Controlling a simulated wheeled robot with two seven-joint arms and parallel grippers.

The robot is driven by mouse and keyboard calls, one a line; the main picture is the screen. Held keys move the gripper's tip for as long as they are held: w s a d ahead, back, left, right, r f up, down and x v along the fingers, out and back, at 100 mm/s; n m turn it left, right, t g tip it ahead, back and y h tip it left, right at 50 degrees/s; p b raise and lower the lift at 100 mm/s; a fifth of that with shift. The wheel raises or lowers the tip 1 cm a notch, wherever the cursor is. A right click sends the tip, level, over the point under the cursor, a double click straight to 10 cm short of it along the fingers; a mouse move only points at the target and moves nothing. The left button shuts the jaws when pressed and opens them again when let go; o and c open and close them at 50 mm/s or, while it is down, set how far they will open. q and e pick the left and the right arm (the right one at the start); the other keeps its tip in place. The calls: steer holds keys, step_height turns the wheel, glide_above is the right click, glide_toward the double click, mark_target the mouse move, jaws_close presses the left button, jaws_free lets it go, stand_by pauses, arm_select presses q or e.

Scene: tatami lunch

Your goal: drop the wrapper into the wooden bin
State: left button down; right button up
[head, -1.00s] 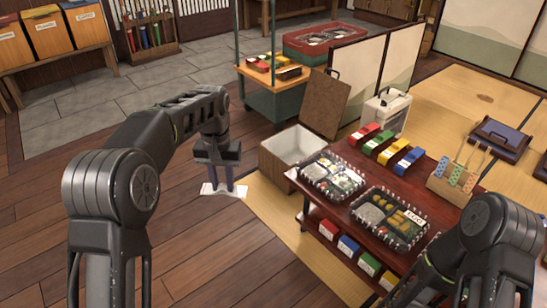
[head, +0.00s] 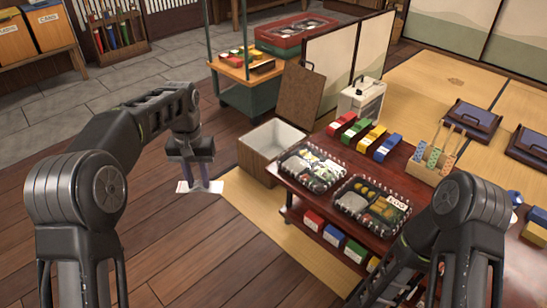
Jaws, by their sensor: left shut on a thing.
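The wrapper (head: 184,187) is a flat white piece at the tips of my left gripper (head: 200,187). The gripper points down and is shut on it, above the dark plank floor. The wooden bin (head: 252,163) is an open-topped box with a brown outside and a pale inside. It stands to the right of my left gripper and a little farther back, with a gap between them. My right arm comes in at the lower right, but its gripper is not in view.
A low dark red table (head: 320,200) with two food trays and coloured boxes stands right of the bin. A brown board (head: 299,95) leans behind the bin. A green-framed cart (head: 248,95) stands farther back. The plank floor around my left gripper looks clear.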

stand_by(0.4)
arm_select(q)
steer(key=s+r, duration=0.6)
steer(key=shift+d, duration=0.1)
